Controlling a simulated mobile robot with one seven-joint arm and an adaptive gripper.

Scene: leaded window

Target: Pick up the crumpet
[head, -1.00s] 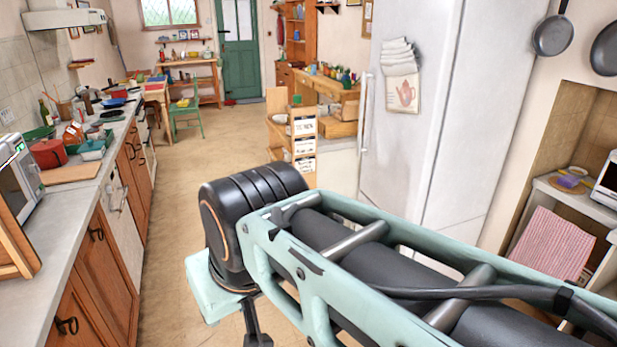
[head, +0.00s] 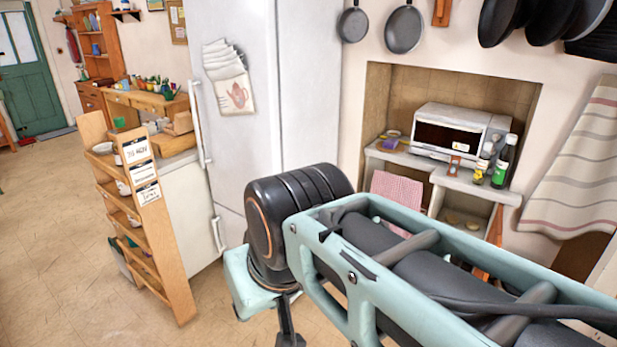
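I cannot make out a crumpet for certain. Small tan, round-looking things (head: 453,218) lie on the lower shelf of the alcove, below the toaster oven, but they are too small to identify. A small purple and yellow item (head: 392,136) lies on the counter left of the oven. Only my pale green and black arm shows, reaching across the lower right and hiding part of the floor and the alcove's lower part.
A white toaster oven (head: 450,130) and bottles (head: 501,165) stand on the alcove counter. A pink checked cloth (head: 398,200) hangs below. A tall white fridge (head: 310,110) stands left of it, then a wooden shelf rack (head: 165,245). Open floor (head: 50,240) lies at left.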

